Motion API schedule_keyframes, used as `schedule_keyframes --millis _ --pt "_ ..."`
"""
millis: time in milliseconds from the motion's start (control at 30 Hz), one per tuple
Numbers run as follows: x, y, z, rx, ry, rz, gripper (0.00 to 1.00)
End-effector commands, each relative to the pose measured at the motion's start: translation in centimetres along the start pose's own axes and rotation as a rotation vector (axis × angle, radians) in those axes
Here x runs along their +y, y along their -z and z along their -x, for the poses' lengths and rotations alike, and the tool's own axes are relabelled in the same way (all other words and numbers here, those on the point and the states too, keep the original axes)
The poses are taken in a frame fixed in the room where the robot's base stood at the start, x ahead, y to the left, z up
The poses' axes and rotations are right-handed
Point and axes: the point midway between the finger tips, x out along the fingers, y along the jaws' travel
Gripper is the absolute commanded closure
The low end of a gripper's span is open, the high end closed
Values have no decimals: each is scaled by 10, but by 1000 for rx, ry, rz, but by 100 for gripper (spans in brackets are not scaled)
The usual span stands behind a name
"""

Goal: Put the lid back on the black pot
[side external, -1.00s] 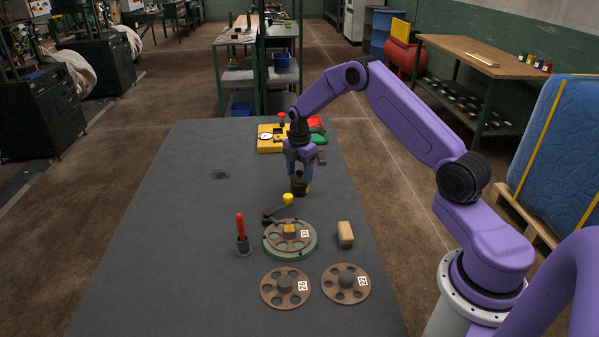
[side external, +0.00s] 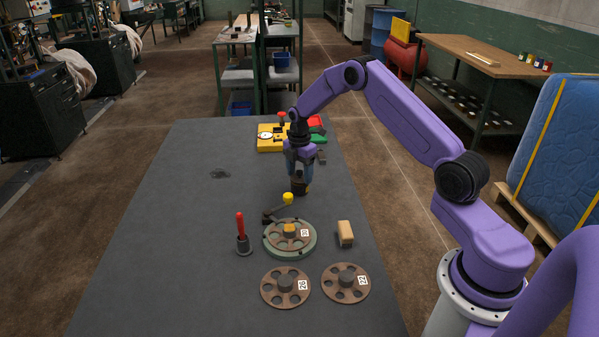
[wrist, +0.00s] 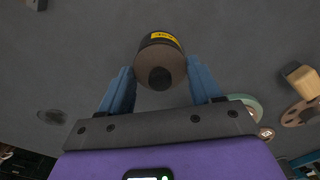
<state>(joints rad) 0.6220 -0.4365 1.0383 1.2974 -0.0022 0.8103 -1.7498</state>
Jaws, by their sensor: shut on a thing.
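My gripper (side external: 299,176) is shut on a dark cylindrical thing with a yellow label, which looks like the black pot (side external: 299,187). In the wrist view the same pot (wrist: 160,55) sits between my two blue fingers, with a dark round spot on its near end; I cannot tell whether that is a knob or an opening. In the side view it is at or just above the table; the gap is unclear. A flat dark round patch (side external: 220,174) lies to its left; I cannot tell whether it is the lid or a stain. It also shows in the wrist view (wrist: 52,116).
A yellow box (side external: 268,138) stands behind. The table's left side is mostly clear.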

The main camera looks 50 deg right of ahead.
Motion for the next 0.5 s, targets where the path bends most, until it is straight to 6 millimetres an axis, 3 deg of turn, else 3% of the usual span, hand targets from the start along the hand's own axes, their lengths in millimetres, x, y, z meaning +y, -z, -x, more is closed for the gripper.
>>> schedule_keyframes --millis 233,267,333,500 --pt "0 0 0 0 0 1 65" --pt "0 0 0 0 -1 1 30" --pt "0 0 0 0 0 1 7" --pt "0 0 0 0 0 1 6"
